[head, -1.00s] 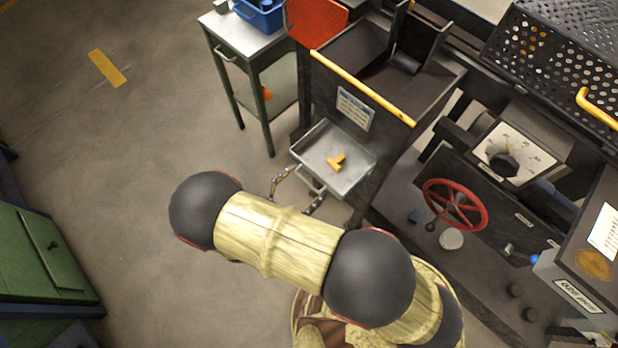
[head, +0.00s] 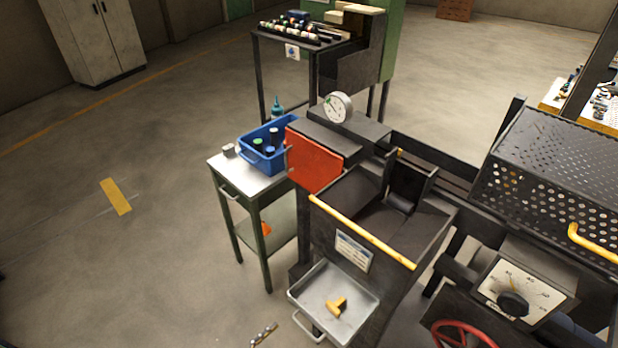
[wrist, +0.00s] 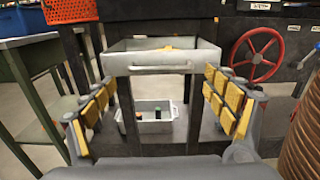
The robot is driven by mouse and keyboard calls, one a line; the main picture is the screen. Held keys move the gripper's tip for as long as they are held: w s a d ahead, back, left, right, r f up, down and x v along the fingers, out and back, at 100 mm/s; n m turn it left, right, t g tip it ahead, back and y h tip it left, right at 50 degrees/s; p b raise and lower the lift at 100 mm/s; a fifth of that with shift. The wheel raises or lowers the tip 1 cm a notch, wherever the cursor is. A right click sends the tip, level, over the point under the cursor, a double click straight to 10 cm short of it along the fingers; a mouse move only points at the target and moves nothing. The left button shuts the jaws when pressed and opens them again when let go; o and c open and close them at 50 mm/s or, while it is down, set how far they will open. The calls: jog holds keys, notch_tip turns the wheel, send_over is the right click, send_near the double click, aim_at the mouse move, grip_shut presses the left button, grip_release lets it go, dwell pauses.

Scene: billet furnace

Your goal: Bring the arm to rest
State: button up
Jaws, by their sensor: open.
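My gripper (wrist: 160,90) is open and empty in the wrist view, its yellow-padded fingers spread wide to either side. A grey metal tray (wrist: 120,60) with a front handle lies ahead, between and beyond the fingers; I see no contact. In the head view only a fingertip of my gripper shows at the bottom edge, left of and below the tray (head: 362,318). The rest of the arm is out of that view. A yellow-orange T-shaped piece (head: 337,306) lies in the tray.
The machine has a yellow bar (head: 360,231), a dial (head: 512,303) and a red handwheel (head: 462,335) on the right. A side table (head: 240,180) carries a blue bin (head: 262,158). Open floor (head: 120,265) is at left.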

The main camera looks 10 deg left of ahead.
jog(key=s+d+f+m+g+h, duration=0.1)
jog(key=s+d+f+m+g, duration=0.15)
jog(key=s+d+g, duration=0.2)
jog(key=s+d+r+m+g+y, duration=0.1)
jog(key=s+d+r+m+g, duration=0.25)
jog(key=r+m+g, duration=0.3)
jog(key=w+d+r+m+g+y+p, duration=0.1)
jog(key=w+d+r+m+g+y, duration=0.15)
jog(key=r+m+y, duration=0.5)
jog(key=w+d+r+m+g+y, duration=0.1)
jog(key=w+d+r+m+y, duration=0.2)
jog(key=r, duration=0.7)
jog(key=d+r+m+t, duration=0.6)
jog(key=d+r+m, duration=0.3)
jog(key=d+r, duration=0.5)
jog(key=shift+d+r+p, duration=0.35)
jog(key=shift+d+r, duration=0.05)
jog(key=shift+r, duration=0.05)
